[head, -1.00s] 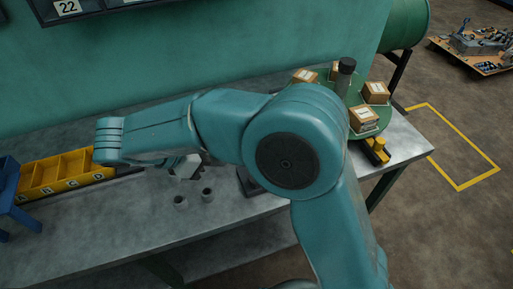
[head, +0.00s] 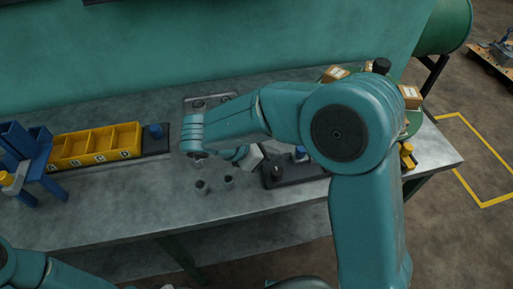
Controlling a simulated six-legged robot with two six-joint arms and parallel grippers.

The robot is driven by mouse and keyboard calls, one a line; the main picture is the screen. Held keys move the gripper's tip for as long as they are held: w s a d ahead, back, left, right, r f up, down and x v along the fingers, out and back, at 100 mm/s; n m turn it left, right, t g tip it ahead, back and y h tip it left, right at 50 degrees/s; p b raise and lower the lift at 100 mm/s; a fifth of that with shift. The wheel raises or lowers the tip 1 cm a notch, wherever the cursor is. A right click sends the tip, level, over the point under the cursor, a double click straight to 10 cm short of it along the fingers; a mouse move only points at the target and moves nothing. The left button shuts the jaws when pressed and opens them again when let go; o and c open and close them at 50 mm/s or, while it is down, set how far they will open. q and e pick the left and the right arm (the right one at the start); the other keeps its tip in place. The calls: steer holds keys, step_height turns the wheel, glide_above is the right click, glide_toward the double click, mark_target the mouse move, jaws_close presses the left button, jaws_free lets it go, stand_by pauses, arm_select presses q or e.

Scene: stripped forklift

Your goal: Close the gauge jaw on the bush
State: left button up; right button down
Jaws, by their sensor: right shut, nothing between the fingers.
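My right gripper (head: 250,158) shows as a pale, faceted body under my teal wrist, above the bench; its fingers are mostly hidden but it is shut and empty. Two grey hollow cylinders, likely bushes, stand upright on the bench just in front and left of it: one bush (head: 201,187) and another bush (head: 228,181). A dark flat fixture (head: 305,172) with a blue part (head: 300,153) lies right of the gripper, partly covered by my arm. It may be the gauge; its jaw cannot be made out. My left gripper is not in view.
A yellow divided bin (head: 95,147) and a blue stand (head: 35,165) are at the bench's left. A blue knob (head: 154,130) sits beside the bin. A grey tray (head: 188,103) lies behind my wrist. Boxes (head: 410,97) stand at the right. The front bench (head: 130,215) is clear.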

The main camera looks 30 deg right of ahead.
mark_target(296, 151)
steer(key=d, duration=0.3)
steer(key=shift+s+d+r+p, duration=0.1)
steer(key=shift+s+d+p, duration=0.15)
steer(key=shift+d+p, duration=0.15)
steer(key=shift+d, duration=0.1)
steer(key=shift+w, duration=0.15)
steer(key=d, duration=0.2)
steer(key=s+d, duration=0.1)
steer(key=d, duration=0.1)
steer(key=shift+s+d, duration=0.15)
steer(key=shift+d, duration=0.25)
steer(key=shift+s+d, duration=0.15)
steer(key=shift+d, duration=0.05)
steer(key=shift+a, duration=0.15)
